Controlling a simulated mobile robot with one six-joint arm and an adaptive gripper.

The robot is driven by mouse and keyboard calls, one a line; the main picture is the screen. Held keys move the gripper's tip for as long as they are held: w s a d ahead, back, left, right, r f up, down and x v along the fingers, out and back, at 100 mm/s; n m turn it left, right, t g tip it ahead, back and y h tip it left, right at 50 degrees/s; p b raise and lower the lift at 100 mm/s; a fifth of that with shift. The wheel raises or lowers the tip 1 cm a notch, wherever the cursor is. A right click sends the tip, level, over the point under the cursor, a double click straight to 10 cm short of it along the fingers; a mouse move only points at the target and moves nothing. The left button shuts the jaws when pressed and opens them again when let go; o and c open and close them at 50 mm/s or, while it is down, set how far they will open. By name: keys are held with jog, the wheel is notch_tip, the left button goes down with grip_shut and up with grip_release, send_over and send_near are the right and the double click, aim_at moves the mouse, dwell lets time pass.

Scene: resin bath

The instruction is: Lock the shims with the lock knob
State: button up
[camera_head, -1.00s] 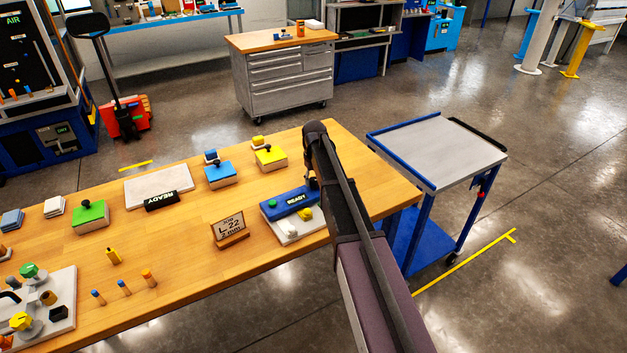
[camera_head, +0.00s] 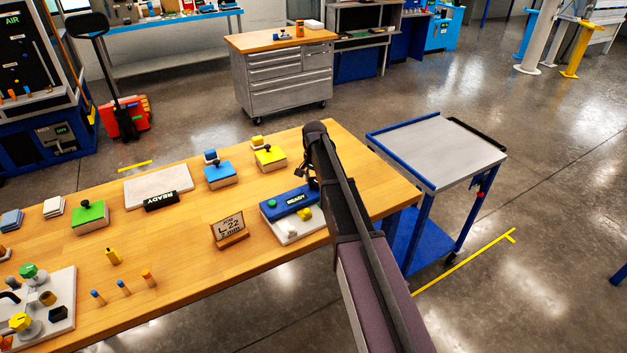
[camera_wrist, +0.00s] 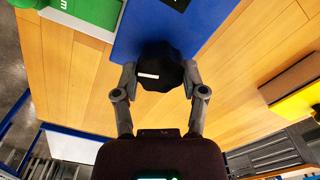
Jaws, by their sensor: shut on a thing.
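The blue fixture block (camera_head: 289,203) with a black READY display (camera_head: 297,198) stands on a pale base plate (camera_head: 292,234) at the right of the bench. A black faceted knob (camera_wrist: 161,68) with a white mark sits on the blue block in the wrist view. My gripper (camera_wrist: 160,80) is shut on this knob, one finger on each side. In the head view my gripper (camera_head: 313,184) is over the right end of the blue block and mostly hidden by my arm. A yellow knob (camera_head: 304,214) is on the base plate. No shims can be made out.
A job sign (camera_head: 229,229) stands left of the fixture. Blue (camera_head: 221,174), yellow (camera_head: 270,158) and green (camera_head: 90,216) blocks with black knobs are farther left and back. A grey cart (camera_head: 437,150) stands right of the bench.

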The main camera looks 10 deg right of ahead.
jog(key=shift+s+m, duration=0.1)
jog(key=shift+m, duration=1.4)
jog(key=o, duration=1.1)
jog(key=shift+o, duration=0.2)
